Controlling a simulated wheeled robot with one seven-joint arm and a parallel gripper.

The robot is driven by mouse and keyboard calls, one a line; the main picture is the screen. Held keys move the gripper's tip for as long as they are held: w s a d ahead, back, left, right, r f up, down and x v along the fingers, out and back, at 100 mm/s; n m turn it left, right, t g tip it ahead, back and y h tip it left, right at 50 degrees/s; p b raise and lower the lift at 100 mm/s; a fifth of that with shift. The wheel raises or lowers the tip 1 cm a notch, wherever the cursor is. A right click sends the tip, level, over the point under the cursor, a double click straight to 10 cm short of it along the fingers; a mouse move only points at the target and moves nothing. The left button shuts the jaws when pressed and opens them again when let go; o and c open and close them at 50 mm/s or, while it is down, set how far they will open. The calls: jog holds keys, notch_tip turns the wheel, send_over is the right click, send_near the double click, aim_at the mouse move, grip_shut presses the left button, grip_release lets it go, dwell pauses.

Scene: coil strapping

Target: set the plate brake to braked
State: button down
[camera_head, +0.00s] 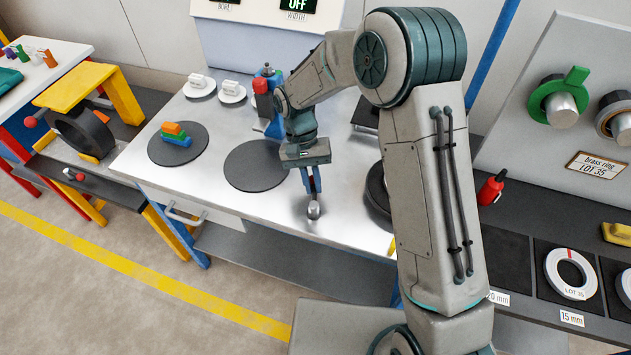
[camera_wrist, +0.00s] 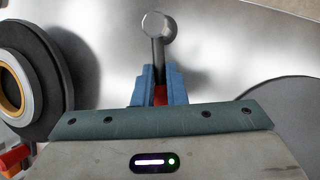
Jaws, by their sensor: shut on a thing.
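My gripper (camera_head: 312,186) is above the steel table, right of the dark round plate (camera_head: 250,172) and near the front edge. It is shut on a small lever, apparently the plate brake (camera_head: 314,210), with a round silver end toward the front edge. In the wrist view, the blue fingers (camera_wrist: 158,88) close around the lever's red part, and its grey rod (camera_wrist: 158,52) runs up to the round silver end. No mark shows which setting the brake is in. The edge of the dark plate (camera_wrist: 285,105) also shows at the right of the wrist view.
A dark ring-shaped coil (camera_wrist: 45,80) lies close by on the other side. A second round plate (camera_head: 190,152) with coloured blocks is at the left. A red-and-blue device (camera_head: 263,100) stands behind my gripper. The table front (camera_head: 270,218) is clear.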

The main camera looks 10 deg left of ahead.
jog(key=shift+w+a, duration=0.1)
jog(key=shift+w, duration=0.05)
dwell(0.3)
jog(key=c, duration=1.5)
grip_release()
jog(key=v, duration=1.3)
jog(key=shift+a+r, duration=0.1)
jog(key=shift+r, duration=0.3)
jog(key=s+d+r+t+y, duration=0.1)
jog(key=s+d+r+t, duration=0.2)
jog(key=d, duration=0.5)
jog(key=s+d+r+y, duration=0.1)
jog(key=s+d+r, duration=0.3)
jog(key=d, duration=0.4)
jog(key=s+d+t, duration=0.1)
jog(key=s+d, duration=0.2)
jog(key=s, duration=0.1)
jog(key=s+d+f+m+t, duration=0.1)
jog(key=s+d, duration=0.2)
jog(key=s+d+t, duration=0.2)
jog(key=s+d, duration=0.2)
jog(key=shift+s+d+f+y, duration=0.1)
jog(key=shift+s+f+y, duration=0.25)
jog(key=shift+y, duration=0.05)
